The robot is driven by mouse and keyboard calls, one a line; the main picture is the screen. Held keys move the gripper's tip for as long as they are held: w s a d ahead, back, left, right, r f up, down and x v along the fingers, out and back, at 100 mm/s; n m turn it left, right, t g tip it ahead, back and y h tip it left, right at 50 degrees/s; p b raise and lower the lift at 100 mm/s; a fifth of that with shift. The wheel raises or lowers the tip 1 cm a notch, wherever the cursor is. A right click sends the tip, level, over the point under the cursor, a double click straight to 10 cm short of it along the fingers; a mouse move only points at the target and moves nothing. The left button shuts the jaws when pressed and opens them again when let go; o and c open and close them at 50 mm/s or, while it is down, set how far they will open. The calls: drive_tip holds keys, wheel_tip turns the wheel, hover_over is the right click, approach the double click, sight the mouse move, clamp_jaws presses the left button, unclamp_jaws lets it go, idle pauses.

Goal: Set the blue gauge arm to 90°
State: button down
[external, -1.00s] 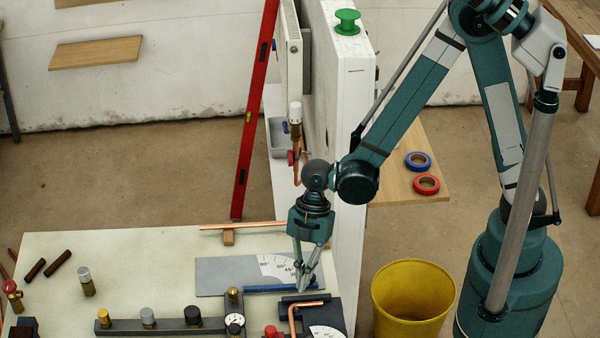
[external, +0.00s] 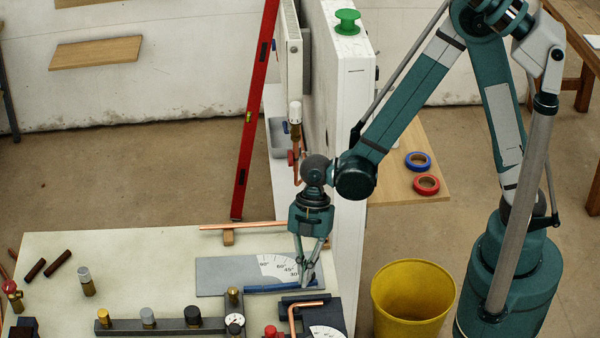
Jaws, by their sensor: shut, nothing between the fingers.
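The blue gauge arm (external: 272,288) lies along the front edge of a grey gauge plate (external: 225,272) on the bench. The plate has a white printed angle scale (external: 280,264) with marks including 90°, 60°, 45° and 30. The blue arm lies nearly level in the picture, below the 30 mark. My gripper (external: 308,284) points down at the right end of the blue arm, with its fingertips shut and empty. I cannot tell whether the fingertips touch the blue arm. The fingers hide part of the scale's right side.
A copper pipe bent at a corner (external: 292,312) sits on a dark block just in front. A dark rail with several knobs (external: 165,327) lies at the front. A white wall panel (external: 345,150) rises close behind my gripper. A straight copper pipe (external: 245,226) lies at the back edge.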

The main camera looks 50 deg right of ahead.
drive_tip(key=d+n, duration=0.1)
drive_tip(key=w+n+b, duration=0.1)
drive_tip(key=w+d+n+g+b, duration=0.1)
drive_tip(key=shift+w+d+f+n+h, duration=0.1)
drive_tip(key=shift+w+d+n+h, duration=0.05)
drive_tip(key=shift+d+n+h, duration=0.2)
drive_tip(key=shift+w+d+b, duration=0.45)
drive_tip(key=shift+w, duration=0.25)
drive_tip(key=shift+w+d+b, duration=0.4)
drive_tip(key=shift+w+d, duration=0.05)
drive_tip(key=shift+w, duration=0.2)
drive_tip(key=shift+w+d+b, duration=0.2)
drive_tip(key=shift+w+b, duration=0.05)
drive_tip(key=shift+w, duration=0.35)
drive_tip(key=shift+w+d+b, duration=0.15)
drive_tip(key=shift+w+b, duration=0.1)
drive_tip(key=shift+w, duration=0.35)
drive_tip(key=w+b, duration=0.1)
drive_tip(key=w, duration=0.2)
drive_tip(key=shift+w, duration=0.2)
drive_tip(key=shift+w+a+b, duration=0.3)
drive_tip(key=shift+w+a, duration=0.05)
drive_tip(key=shift+w, duration=0.55)
drive_tip(key=shift+w+a+b, duration=0.25)
drive_tip(key=shift+w+a, duration=0.05)
drive_tip(key=shift+w, duration=0.6)
drive_tip(key=shift+s, duration=0.1)
